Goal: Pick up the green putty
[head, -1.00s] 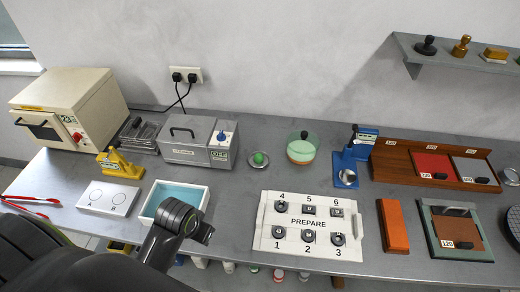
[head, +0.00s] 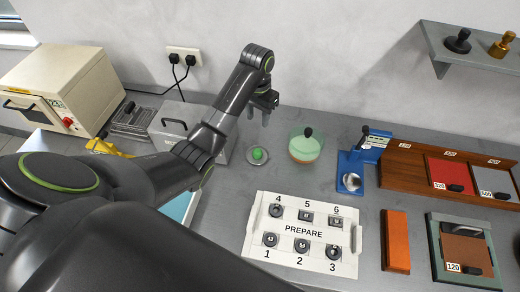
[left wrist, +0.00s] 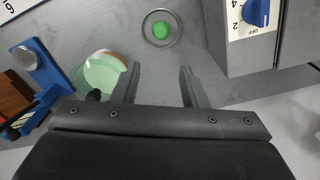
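The green putty (head: 258,154) is a small round lump on a round metal dish (head: 250,161) at the middle of the table. In the left wrist view the putty (left wrist: 161,30) lies beyond my fingertips, near the top of the picture. My left gripper (head: 264,112) is raised above the table behind the dish, pointing down. In the left wrist view the left gripper (left wrist: 157,72) has its two fingers apart with nothing between them. It does not touch the putty or the dish. My right gripper is not in either view.
A grey heated bath with a blue dial (left wrist: 257,12) stands close beside the dish. A glass bowl with green contents (head: 304,148) stands to the right, then a blue stand (head: 350,172). The white PREPARE board (head: 290,262) lies in front.

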